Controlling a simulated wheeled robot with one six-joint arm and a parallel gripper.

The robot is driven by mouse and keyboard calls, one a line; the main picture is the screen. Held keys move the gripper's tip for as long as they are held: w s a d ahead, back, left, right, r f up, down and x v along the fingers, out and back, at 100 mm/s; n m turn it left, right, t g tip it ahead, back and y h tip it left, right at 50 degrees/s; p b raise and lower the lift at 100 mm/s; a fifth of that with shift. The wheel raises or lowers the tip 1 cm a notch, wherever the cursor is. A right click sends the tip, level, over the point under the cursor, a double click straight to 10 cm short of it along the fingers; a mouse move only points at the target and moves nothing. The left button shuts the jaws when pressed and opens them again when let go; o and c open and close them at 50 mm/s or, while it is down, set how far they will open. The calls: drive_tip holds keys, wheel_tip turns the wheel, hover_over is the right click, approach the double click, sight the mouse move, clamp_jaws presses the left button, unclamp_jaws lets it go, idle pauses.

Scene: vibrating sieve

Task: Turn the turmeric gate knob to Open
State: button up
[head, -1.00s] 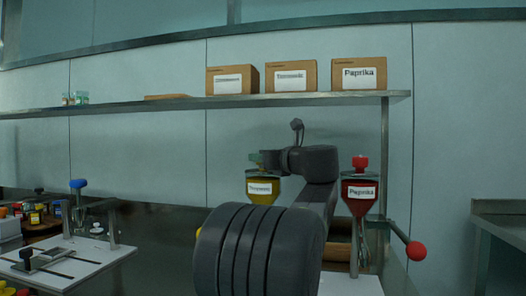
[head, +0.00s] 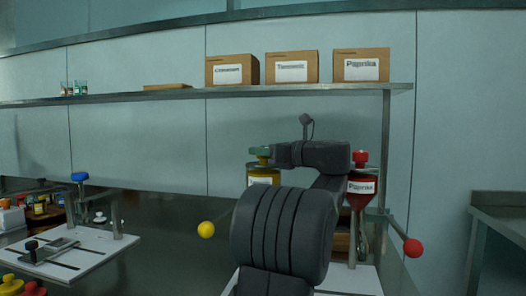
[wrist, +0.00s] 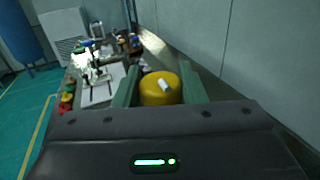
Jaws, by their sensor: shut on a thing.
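The turmeric hopper (head: 265,177) is the yellow container under the shelf. Its label is mostly hidden by my arm. My gripper (head: 259,155) is at the hopper's top, with its green fingers over it. In the wrist view the fingers of my gripper (wrist: 160,80) stand on either side of a round yellow knob (wrist: 160,93) and are shut on it. A short white mark shows on the knob's top. Open or shut markings around the knob cannot be read.
The paprika hopper (head: 360,190) with its red knob (head: 360,157) stands close on the right. A yellow ball (head: 206,230) and a red ball (head: 413,249) stick out at either side. Boxes, including the Paprika box (head: 361,66), stand on the shelf (head: 200,101) above.

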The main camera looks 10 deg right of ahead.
drive_tip(key=shift+r, duration=0.15)
drive_tip(key=o, duration=1)
drive_tip(key=shift+s+d, duration=0.1)
drive_tip(key=shift+d, duration=0.05)
drive_tip(key=p+v, duration=0.2)
drive_tip(key=v, duration=1.1)
drive_tip(key=shift+s+d, duration=0.2)
drive_tip(key=shift+s, duration=0.1)
drive_tip(key=b+x, duration=0.2)
drive_tip(key=x, duration=1.2)
